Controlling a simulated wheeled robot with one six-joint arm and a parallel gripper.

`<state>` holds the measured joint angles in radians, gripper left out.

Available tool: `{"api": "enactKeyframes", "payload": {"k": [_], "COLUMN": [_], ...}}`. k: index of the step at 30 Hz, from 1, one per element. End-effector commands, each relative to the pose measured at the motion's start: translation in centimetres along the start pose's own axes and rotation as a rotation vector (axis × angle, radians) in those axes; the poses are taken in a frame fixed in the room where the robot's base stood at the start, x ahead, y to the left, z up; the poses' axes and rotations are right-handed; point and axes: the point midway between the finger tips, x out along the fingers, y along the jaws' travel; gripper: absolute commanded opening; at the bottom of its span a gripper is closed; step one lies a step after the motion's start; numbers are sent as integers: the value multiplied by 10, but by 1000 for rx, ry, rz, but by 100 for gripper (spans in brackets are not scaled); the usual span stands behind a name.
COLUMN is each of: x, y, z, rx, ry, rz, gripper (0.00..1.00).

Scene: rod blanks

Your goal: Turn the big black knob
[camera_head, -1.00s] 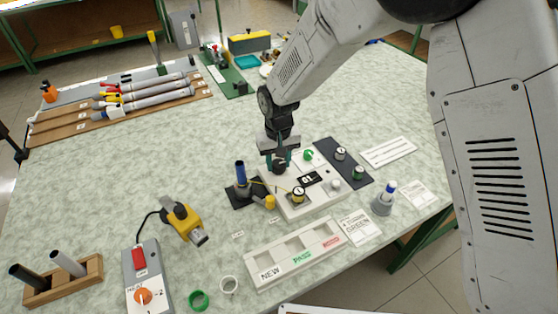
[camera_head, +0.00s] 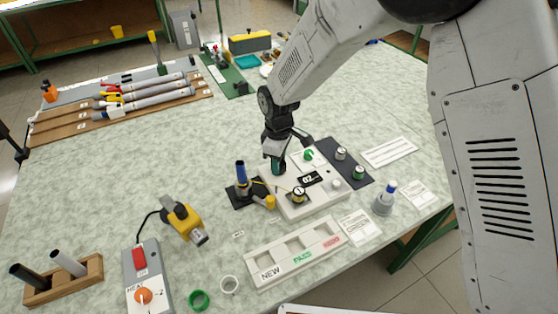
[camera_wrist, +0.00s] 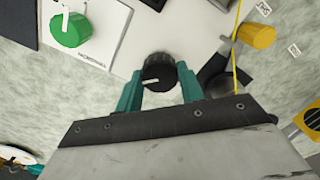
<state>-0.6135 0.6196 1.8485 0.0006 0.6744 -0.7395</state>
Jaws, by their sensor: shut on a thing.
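The big black knob (camera_wrist: 158,70) has a white pointer line and sits on the white control box (camera_head: 318,205). My gripper (camera_wrist: 158,84) is shut on the knob, with one teal finger on each side of it. In the head view my gripper (camera_head: 279,165) is at the box's far left corner and largely hides the knob. The box's small black display (camera_head: 311,179) reads 02. A green knob (camera_wrist: 70,30) is on the same box, also seen in the head view (camera_head: 309,155).
A blue-handled tool (camera_head: 241,174) stands close left of the box, with a yellow part (camera_head: 270,202) near it. A dark mat with small knobs (camera_head: 341,154) lies to the right. A white sorting tray (camera_head: 295,253) is in front.

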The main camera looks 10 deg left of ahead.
Motion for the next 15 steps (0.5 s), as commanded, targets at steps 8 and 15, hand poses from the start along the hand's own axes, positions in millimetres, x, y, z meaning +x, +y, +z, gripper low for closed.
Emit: {"api": "enactKeyframes", "payload": {"k": [8,15], "x": [-3,-3], "y": [4,4], "z": [-1,0], "rx": [-178,-261], "ry": [5,4], "rz": [8,9], "gripper": [15,15]}}
